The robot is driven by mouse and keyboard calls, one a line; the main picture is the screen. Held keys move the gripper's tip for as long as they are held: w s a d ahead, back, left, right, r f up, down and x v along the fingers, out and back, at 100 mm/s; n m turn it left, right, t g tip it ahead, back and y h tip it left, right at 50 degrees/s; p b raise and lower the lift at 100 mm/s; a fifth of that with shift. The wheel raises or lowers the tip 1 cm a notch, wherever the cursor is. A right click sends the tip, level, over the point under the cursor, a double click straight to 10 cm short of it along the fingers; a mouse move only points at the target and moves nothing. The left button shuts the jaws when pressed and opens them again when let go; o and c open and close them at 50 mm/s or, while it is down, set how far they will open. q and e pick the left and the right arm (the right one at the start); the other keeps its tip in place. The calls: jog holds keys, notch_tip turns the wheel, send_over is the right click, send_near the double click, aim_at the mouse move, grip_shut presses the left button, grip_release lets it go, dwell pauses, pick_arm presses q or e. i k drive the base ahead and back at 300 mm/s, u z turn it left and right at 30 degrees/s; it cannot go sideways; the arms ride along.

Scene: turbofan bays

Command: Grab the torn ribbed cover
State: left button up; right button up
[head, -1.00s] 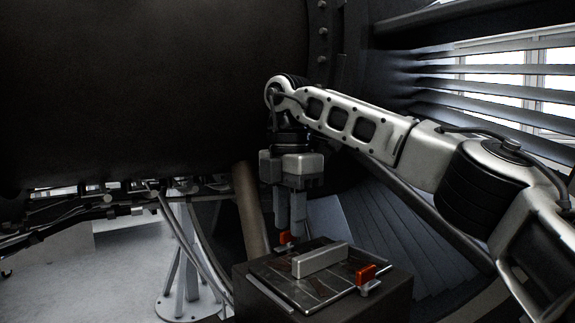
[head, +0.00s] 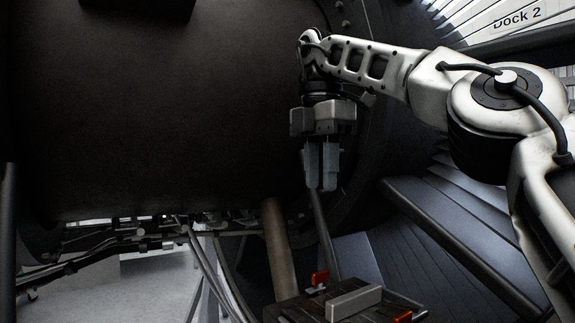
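A dark panel-like cover (head: 300,314) with a raised grey bar handle (head: 353,302) lies at the bottom edge of the head view, mostly cut off. I cannot make out a tear or ribs on it. A red latch (head: 320,277) stands at its far edge, and another red latch (head: 405,316) is at its right. My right gripper (head: 322,188) hangs above the cover with its fingers pointing down, well clear of the handle. My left gripper is not in view.
A large dark engine casing (head: 160,110) fills the left and centre. Pipes and cables (head: 110,240) run beneath it. A brown post (head: 279,245) stands just behind the cover. Dark slatted panels (head: 440,240) lie to the right, with a "Dock 2" sign (head: 517,18) at the top right.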

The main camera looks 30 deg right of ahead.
aim_at(361, 302)
jog(key=u, duration=0.1)
jog(key=k, duration=1.5)
